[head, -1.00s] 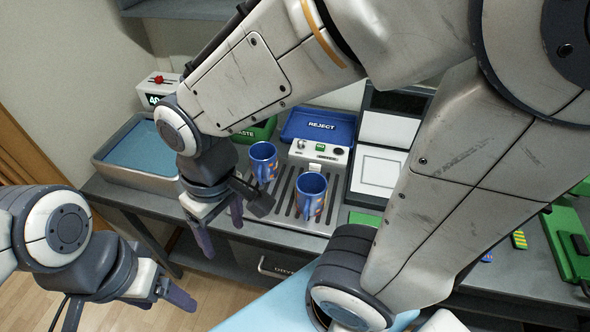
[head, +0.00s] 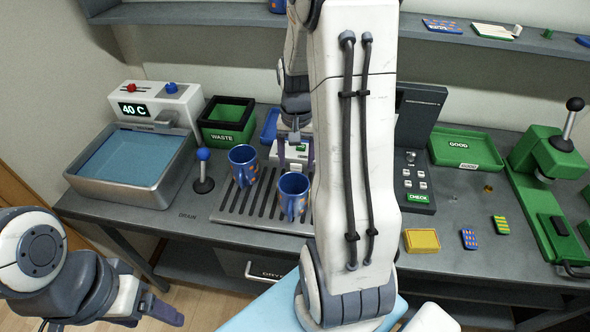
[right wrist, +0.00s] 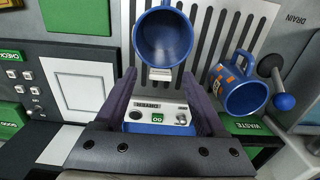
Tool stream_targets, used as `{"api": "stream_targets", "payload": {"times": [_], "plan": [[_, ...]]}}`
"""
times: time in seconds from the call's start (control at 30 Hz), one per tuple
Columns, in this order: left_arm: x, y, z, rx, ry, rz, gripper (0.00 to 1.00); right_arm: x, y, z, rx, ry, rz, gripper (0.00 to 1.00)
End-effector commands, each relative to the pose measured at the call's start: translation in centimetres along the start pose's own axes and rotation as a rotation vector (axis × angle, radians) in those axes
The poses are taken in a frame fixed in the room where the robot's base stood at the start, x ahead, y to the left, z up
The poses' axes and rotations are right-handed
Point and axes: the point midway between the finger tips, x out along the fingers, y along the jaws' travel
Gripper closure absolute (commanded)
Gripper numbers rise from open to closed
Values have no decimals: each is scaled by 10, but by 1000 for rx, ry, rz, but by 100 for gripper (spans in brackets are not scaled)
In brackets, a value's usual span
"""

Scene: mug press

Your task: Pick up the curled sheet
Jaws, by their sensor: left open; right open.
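I cannot make out a sheet that is clearly curled in either view. Two small patterned pieces, one blue and orange (head: 469,239) and one green and yellow (head: 501,225), lie apart on the table at the right; they look flat. My right gripper (head: 296,152) is open and empty behind the front mug, over the back of the slotted rack. In the right wrist view its purple fingers (right wrist: 160,103) stand either side of a white control panel (right wrist: 158,115). My left gripper (head: 160,308) is open and empty at the lower left, off the table's front edge.
Two blue mugs, one at the left (head: 243,166) and one in front (head: 292,195), stand on the slotted rack (head: 230,205). A water bath (head: 130,155), waste bin (head: 228,120), yellow block (head: 422,240), GOOD tray (head: 465,148) and green press (head: 555,160) surround them.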

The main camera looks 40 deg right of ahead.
Motion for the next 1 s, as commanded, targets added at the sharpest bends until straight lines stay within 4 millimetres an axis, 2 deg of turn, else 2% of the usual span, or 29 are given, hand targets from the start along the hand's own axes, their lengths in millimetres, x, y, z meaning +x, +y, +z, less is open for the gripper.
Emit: {"api": "stream_targets", "payload": {"times": [0.23, 0.5, 0.77, 0.8, 0.97, 1.0], "plan": [[-6, 0, 0, 0, 0, 0, 25, 20, 0, 0, -2, -5, 1, 28], [-13, 1, -1, -1, 0, 0, 25, 56, 0, -3, -2, -3, 1, 28], [-13, 1, -1, -1, 0, 0, 25, 61, -1, -3, -2, 0, 0, 28], [-13, 1, -1, -1, 0, 0, 25, 61, -1, -3, -2, 0, 0, 31], [-13, 1, -1, -1, 0, 0, 25, 61, -1, -3, -2, 0, 0, 93], [-13, 1, -1, -1, 0, 0, 25, 61, -1, -3, -2, 0, 0, 100]]}}
